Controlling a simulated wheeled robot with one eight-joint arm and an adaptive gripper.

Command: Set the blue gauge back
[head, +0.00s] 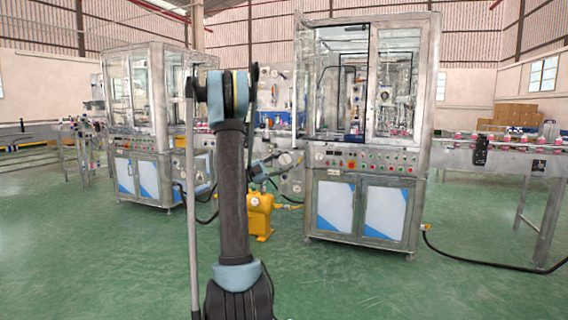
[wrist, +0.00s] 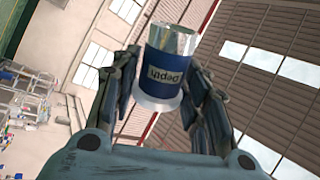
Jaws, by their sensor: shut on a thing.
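The blue gauge (wrist: 166,68) is a short cylinder with a blue band, a silver upper part and a pale flange at its lower end. Its band carries the word "Depth", upside down in the wrist view. My gripper (wrist: 164,82) is shut on the gauge, with one dark finger on each side of it. The gauge is tilted slightly in the wrist view, with only walls and roof behind it. In the head view my arm stands in front of the machines, and I cannot make out the gauge there.
A glazed crimping machine (head: 362,130) stands right of centre, with a second machine (head: 148,125) at left. A yellow pump (head: 258,215) sits on the floor between them. A conveyor (head: 500,155) runs off right. A black hose (head: 480,262) crosses the green floor.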

